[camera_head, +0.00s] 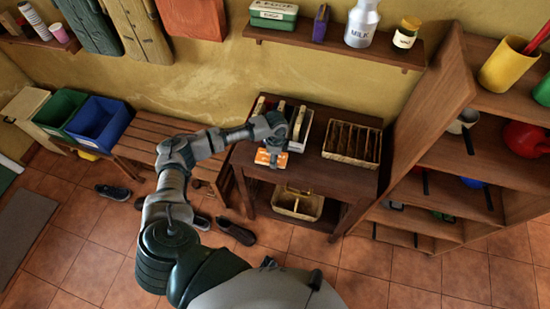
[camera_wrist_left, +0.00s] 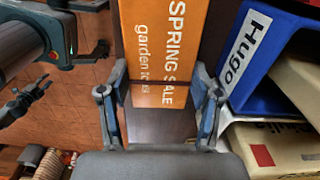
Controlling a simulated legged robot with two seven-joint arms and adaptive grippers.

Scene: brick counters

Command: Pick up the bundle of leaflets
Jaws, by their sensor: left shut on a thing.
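The orange leaflet bundle (camera_head: 264,158) shows in the head view at the front left of the dark wooden table. In the left wrist view its orange face (camera_wrist_left: 160,40) reads "SPRING SALE" and "garden", with the last word partly hidden. My left gripper (camera_head: 276,150) is at the bundle. In the left wrist view my left gripper (camera_wrist_left: 164,100) has one finger on each side of the bundle's near end and is shut on it. A small dark claw-like part at the left of the wrist view may be my right gripper, but its fingers are unclear.
Binders and cartons stand right behind the bundle, among them a blue one (camera_wrist_left: 262,65) labelled "Hugo". A divided wicker tray (camera_head: 352,143) is on the table's right side. A wooden shelf unit (camera_head: 440,130) stands to the right, a slatted bench (camera_head: 150,140) to the left.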

